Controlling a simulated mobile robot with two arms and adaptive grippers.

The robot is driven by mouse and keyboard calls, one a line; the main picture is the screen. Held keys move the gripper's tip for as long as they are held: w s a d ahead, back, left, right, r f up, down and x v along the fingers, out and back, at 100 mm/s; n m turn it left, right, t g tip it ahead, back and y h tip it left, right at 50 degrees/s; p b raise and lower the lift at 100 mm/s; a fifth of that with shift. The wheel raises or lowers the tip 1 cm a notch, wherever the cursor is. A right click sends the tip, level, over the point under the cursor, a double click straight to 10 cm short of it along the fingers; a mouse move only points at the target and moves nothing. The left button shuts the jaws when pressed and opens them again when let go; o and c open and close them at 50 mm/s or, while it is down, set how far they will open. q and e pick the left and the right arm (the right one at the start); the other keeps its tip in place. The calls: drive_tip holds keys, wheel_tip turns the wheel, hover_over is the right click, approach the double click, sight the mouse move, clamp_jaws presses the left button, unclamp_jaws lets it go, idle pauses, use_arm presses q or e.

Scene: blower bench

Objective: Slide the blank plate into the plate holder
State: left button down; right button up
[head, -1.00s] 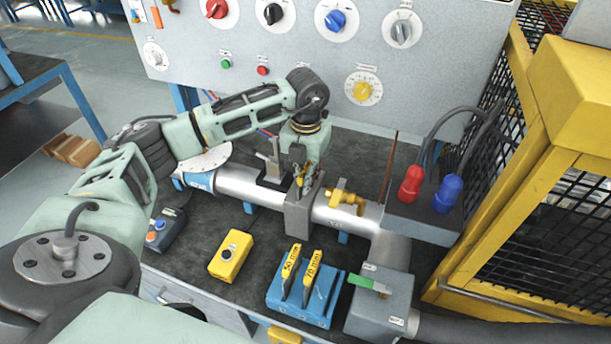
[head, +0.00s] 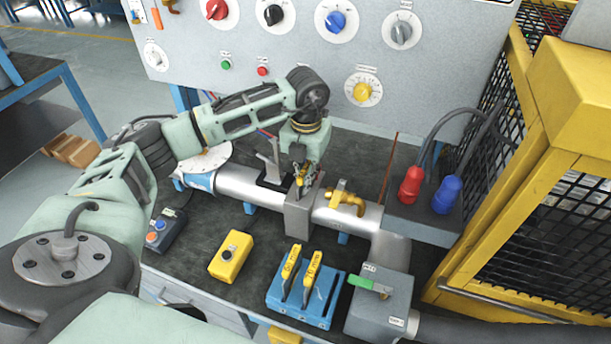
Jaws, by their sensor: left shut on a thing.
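My left gripper (head: 302,170) points down over the pipe and is shut on the yellow handle of the blank plate (head: 301,180). The plate is at the top of the plate holder (head: 298,217), a grey block set across the silver pipe. Its lower part is hidden in or behind the holder, so I cannot tell its exact depth. My right gripper is not in view.
A blue rack (head: 310,311) holds two yellow-handled plates at the front. A yellow button box (head: 230,257) and a dark box (head: 163,232) stand left of it. A brass valve (head: 346,199) sits on the pipe right of the holder. Red (head: 411,185) and blue (head: 447,194) connectors stand farther right.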

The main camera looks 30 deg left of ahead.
use_arm(q)
drive_tip(key=shift+d+f+b, duration=0.1)
drive_tip(key=shift+f+b, duration=0.15)
drive_tip(key=shift+b, duration=0.05)
idle(0.7)
drive_tip(key=shift+r, duration=0.3)
idle(0.4)
idle(0.5)
drive_tip(key=shift+f, duration=0.35)
drive_tip(key=shift+r, duration=0.35)
idle(0.6)
drive_tip(key=c, duration=1.7)
unclamp_jaws()
wheel_tip(320, 180, up, 12)
drive_tip(key=shift+r, duration=0.1)
